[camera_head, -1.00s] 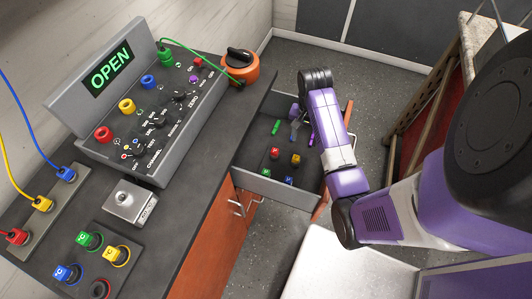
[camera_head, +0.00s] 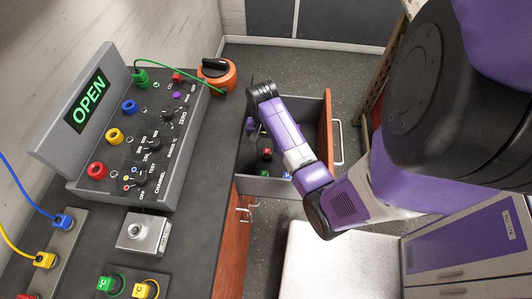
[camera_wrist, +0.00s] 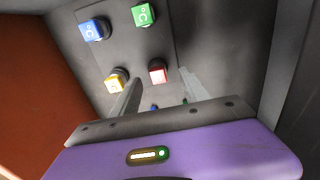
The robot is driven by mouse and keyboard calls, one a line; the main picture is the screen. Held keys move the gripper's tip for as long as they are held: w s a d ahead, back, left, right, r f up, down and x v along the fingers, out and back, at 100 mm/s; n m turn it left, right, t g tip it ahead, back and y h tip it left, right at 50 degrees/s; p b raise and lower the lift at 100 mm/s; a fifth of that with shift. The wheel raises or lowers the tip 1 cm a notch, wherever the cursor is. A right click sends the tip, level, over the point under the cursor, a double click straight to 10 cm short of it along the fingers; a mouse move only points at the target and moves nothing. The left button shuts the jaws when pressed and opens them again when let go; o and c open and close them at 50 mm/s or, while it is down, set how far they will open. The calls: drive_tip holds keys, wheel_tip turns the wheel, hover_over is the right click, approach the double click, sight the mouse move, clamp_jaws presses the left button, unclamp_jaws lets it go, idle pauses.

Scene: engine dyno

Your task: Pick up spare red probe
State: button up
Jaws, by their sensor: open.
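The spare red probe (camera_head: 266,155) lies in the open drawer (camera_head: 265,187), left of my arm. In the wrist view the red probe (camera_wrist: 157,73) shows its square marked cap, just beyond and between my fingertips. My gripper (camera_wrist: 160,90) is open and empty, with the two fingers apart. I cannot tell how much height separates the fingers from the probe. In the head view my arm hides the fingers and much of the drawer.
Blue (camera_wrist: 94,29), green (camera_wrist: 144,14) and yellow (camera_wrist: 116,82) probes stand around the red one. Drawer walls close in on the sides. The workbench (camera_head: 195,215) with the OPEN console (camera_head: 150,135) stands to the left.

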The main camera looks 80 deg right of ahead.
sight(267, 151)
drive_tip(key=shift+s+f, duration=0.15)
drive_tip(key=shift+f, duration=0.8)
drive_tip(key=shift+s+f, duration=0.1)
drive_tip(key=shift+f, duration=0.85)
drive_tip(key=c, duration=1.1)
drive_tip(key=shift+c, duration=0.2)
drive_tip(key=shift+r, duration=0.15)
